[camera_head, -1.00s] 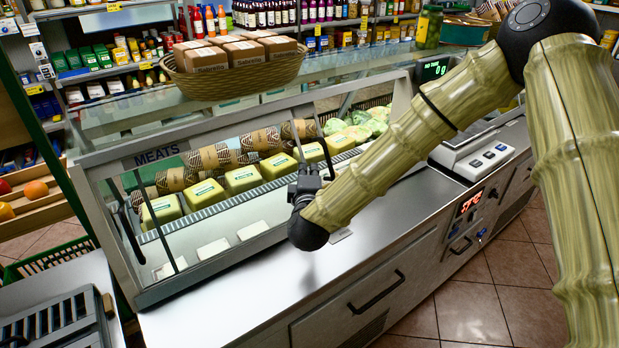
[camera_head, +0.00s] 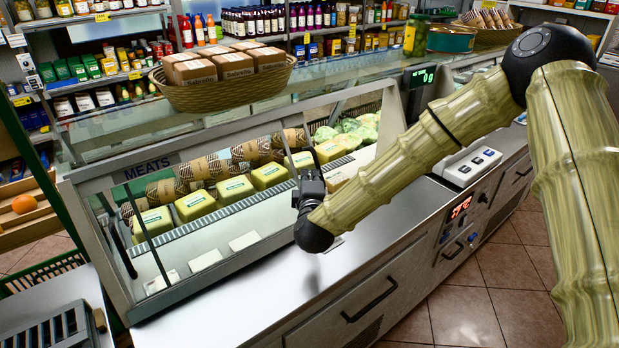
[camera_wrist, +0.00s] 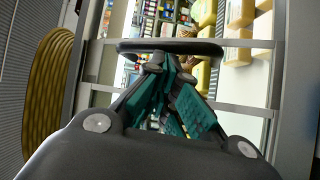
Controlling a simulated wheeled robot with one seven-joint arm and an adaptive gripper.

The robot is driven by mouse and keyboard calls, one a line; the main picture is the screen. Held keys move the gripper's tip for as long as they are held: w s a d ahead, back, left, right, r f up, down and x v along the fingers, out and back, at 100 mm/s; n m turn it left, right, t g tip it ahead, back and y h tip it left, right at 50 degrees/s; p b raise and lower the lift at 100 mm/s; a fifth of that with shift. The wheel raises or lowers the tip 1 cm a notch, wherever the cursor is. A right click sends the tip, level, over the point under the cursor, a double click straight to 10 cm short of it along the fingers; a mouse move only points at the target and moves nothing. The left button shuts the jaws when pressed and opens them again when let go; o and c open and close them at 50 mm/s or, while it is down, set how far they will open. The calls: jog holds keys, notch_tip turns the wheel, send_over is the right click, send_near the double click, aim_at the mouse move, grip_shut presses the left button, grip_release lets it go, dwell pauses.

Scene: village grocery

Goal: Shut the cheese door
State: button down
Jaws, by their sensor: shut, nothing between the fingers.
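The glass-fronted counter case (camera_head: 175,292) holds yellow cheese blocks (camera_head: 233,189) in a row, with wrapped rolls behind them. A MEATS label sits on its top left rail. A dark upright door edge (camera_head: 288,150) stands just left of my gripper (camera_head: 309,186), at the front of the case. In the wrist view, my gripper's teal-padded fingers (camera_wrist: 172,92) are together and empty. A dark bar handle (camera_wrist: 170,47) runs across just beyond the fingertips; I cannot tell whether they touch it. Another dark handle (camera_head: 118,238) is at the case's left end. Reflections hide the door panes' exact positions.
The steel counter ledge (camera_head: 215,318) in front of the case is clear. A basket of brown packets (camera_head: 228,90) stands on top of the case. A scale (camera_head: 470,168) is to the right. A grey slatted tray (camera_head: 50,328) is at the lower left.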

jog(key=w+d+b, duration=0.3)
jog(key=w+d, duration=0.8)
jog(key=d, duration=0.4)
jog(key=w+d+b, duration=0.3)
jog(key=w+d, duration=0.9)
jog(key=d, duration=0.4)
jog(key=shift+d+r, duration=0.2)
jog(key=shift+d, duration=0.1)
jog(key=shift+s+r+b, duration=0.1)
jog(key=shift+b, duration=0.2)
jog(key=s+a+b, duration=0.2)
jog(key=s, duration=1.1)
jog(key=shift+a+r, duration=0.25)
jog(key=shift+a, duration=0.1)
